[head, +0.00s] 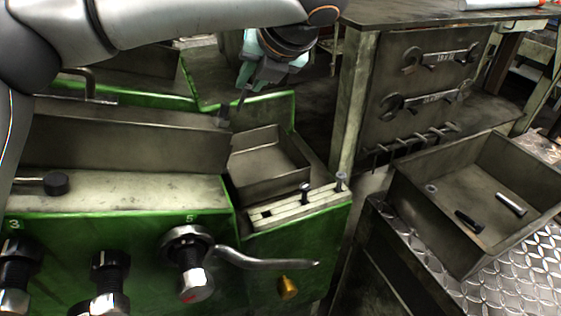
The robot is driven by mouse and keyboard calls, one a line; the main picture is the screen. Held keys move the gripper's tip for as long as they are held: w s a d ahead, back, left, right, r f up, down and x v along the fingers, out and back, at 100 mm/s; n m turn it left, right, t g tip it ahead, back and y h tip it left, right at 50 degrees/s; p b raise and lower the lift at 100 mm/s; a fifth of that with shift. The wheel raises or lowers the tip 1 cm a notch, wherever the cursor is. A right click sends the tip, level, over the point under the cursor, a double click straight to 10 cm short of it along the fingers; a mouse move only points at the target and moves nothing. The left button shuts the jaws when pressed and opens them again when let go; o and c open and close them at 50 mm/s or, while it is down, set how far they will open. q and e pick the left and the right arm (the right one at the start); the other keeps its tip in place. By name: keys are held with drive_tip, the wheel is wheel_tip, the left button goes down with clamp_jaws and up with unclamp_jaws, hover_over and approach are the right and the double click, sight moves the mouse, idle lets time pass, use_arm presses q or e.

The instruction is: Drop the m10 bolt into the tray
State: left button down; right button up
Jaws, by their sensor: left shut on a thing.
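My left gripper (247,82) points down above the back edge of the green machine, behind a small open metal tray (268,172). It is shut on a thin dark piece (240,101) that hangs below its fingertips, seemingly a bolt; its size cannot be read. A larger open metal tray (408,213) stands at the right, apart from the gripper. In it lie a dark bolt (468,221), a lighter bolt (511,204) and a small round piece (431,189). My right gripper is out of view.
Two bolts stand upright in a slotted rack (290,208) at the machine's front right. A crank handle (265,261) sticks out below. A cabinet panel (425,70) with hanging wrenches (427,100) rises behind the larger tray. A dark gap separates machine and tray stand.

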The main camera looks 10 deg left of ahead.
use_arm(q)
wheel_tip(320, 180, down, 6)
drive_tip(key=shift+d+f, duration=0.2)
drive_tip(key=shift+d, duration=0.1)
idle(0.3)
drive_tip(key=c, duration=0.7)
unclamp_jaws()
